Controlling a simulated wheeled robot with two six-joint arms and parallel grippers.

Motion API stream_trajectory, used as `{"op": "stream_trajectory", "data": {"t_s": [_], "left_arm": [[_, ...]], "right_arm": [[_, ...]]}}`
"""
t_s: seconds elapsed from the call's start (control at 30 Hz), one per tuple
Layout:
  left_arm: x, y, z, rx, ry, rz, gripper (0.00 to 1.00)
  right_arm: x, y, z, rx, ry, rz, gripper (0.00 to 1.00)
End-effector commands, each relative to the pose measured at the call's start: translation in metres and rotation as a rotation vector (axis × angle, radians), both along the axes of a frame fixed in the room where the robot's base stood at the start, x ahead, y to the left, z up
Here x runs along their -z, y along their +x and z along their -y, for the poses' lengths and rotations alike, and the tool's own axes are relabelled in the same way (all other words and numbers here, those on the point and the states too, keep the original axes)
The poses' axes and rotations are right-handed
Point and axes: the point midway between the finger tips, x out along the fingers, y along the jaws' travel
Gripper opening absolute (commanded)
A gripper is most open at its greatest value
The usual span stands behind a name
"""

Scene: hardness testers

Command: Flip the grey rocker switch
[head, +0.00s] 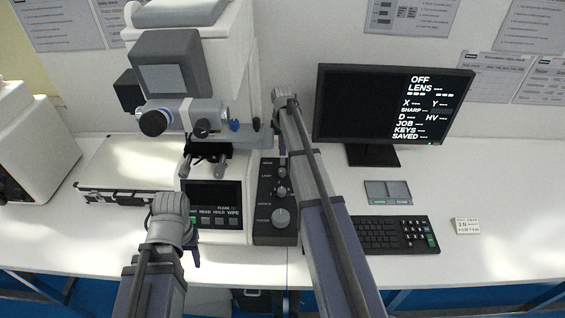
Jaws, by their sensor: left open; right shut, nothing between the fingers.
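I cannot pick out the grey rocker switch for certain; it may be too small or behind my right arm. The hardness tester (233,85) is a white machine with a dark screen and a row of buttons at its base. A dark control panel (267,233) with several grey knobs stands at its right side. My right gripper (279,142) is shut and empty, high beside the tester, above the far end of that panel. My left gripper (194,248) is open and empty at the front of the tester's base, its fingers partly hidden by its own wrist.
A monitor (391,105) reading OFF stands at the right. In front of it are a grey two-plate pad (388,193), a keyboard (395,235) and a small white block (466,226). A flat case (125,165) lies left of the tester.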

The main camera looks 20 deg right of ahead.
Motion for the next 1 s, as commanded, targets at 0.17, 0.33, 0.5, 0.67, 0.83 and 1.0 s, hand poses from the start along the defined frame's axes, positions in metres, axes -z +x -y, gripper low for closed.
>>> {"op": "stream_trajectory", "data": {"t_s": [0.17,0.33,0.5,0.67,0.83,1.0], "left_arm": [[0.001,0.0,0.0,0.0,0.0,0.0,0.5],[0.003,0.0,0.0,0.0,0.0,0.0,0.5],[0.005,0.0,0.0,0.0,0.0,0.0,0.5],[0.008,0.0,0.0,0.0,0.0,0.0,0.5],[0.01,0.0,0.0,0.0,0.0,0.0,0.5],[0.012,0.0,0.0,0.0,0.0,0.0,0.5]], "right_arm": [[0.001,0.0,0.0,0.0,0.0,0.0,0.0],[0.003,0.0,0.0,0.0,0.0,0.0,0.0],[0.005,0.0,0.0,0.0,0.0,0.0,0.0],[0.008,0.0,0.0,0.0,0.0,0.0,0.0],[0.01,0.0,0.0,0.0,0.0,0.0,0.0],[0.013,0.0,0.0,0.0,0.0,0.0,0.0]]}}
